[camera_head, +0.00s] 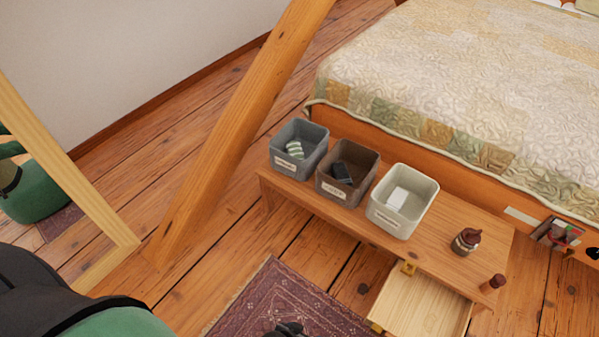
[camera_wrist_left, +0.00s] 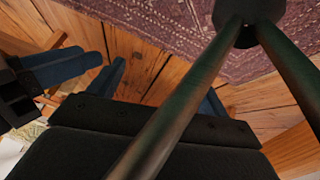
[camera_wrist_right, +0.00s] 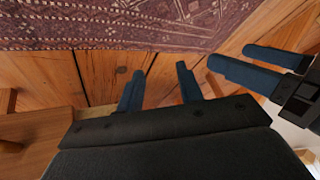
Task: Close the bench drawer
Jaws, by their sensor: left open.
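The bench (camera_head: 455,262) stands beside the bed. Its drawer (camera_head: 425,308) is pulled out below the right part of the front edge, with a bare pale wood inside. The lower picture edge cuts off its outer end. A small dark part at the bottom edge of the head view, over the rug, may be one of my grippers; I cannot tell which. My left gripper (camera_wrist_left: 162,90) has its blue fingers apart with nothing seen between them. My right gripper (camera_wrist_right: 160,87) also has its fingers apart and empty, above the floor near the rug. Neither visibly touches the drawer.
The patterned rug (camera_head: 275,295) lies in front.

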